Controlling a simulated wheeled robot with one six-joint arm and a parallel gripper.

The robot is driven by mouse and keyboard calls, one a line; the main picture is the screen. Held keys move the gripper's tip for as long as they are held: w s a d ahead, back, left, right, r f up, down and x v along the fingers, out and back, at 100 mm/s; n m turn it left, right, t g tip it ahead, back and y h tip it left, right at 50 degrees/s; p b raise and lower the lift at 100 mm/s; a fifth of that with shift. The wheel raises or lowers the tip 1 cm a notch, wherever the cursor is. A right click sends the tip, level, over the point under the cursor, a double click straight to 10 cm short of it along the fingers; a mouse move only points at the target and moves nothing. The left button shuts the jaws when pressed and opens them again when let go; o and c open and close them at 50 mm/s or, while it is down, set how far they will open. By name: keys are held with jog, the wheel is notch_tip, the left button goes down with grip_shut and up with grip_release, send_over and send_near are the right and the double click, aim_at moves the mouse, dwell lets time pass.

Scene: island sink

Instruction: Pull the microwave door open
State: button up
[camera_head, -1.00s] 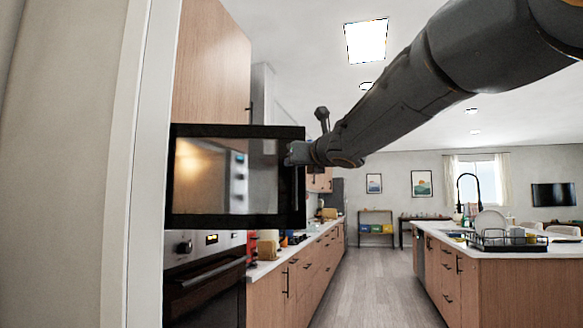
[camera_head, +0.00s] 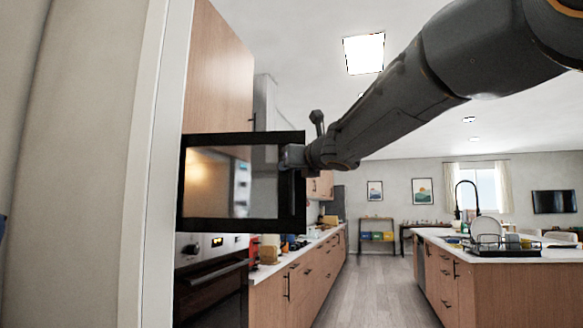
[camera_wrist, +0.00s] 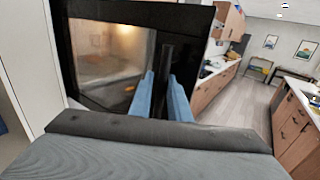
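The microwave door (camera_head: 242,226) is a black-framed panel with a glass window, at left centre in the head view. It stands swung out from the cabinet front, its right edge reaching past the wooden cabinet above. In the wrist view the door (camera_wrist: 82,55) fills the upper left. Its dark upright handle (camera_wrist: 164,62) stands between the blue fingers of my gripper (camera_wrist: 163,93), which appear closed around it. In the head view my gripper (camera_head: 291,158) is at the door's right edge, with the fingertips hard to make out. The microwave's inside is hidden behind the door.
An oven (camera_head: 212,290) sits below the microwave. A counter with drawers (camera_head: 290,280) runs back on the left. A white wall edge (camera_head: 150,160) is close at left. The island (camera_head: 520,285) with a dish rack is on the right. Open floor (camera_head: 375,290) lies between.

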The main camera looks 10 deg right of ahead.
jog(key=shift+s+d, duration=0.1)
jog(key=v, duration=0.7)
jog(key=shift+s, duration=0.25)
jog(key=shift+d, duration=0.1)
dwell(0.4)
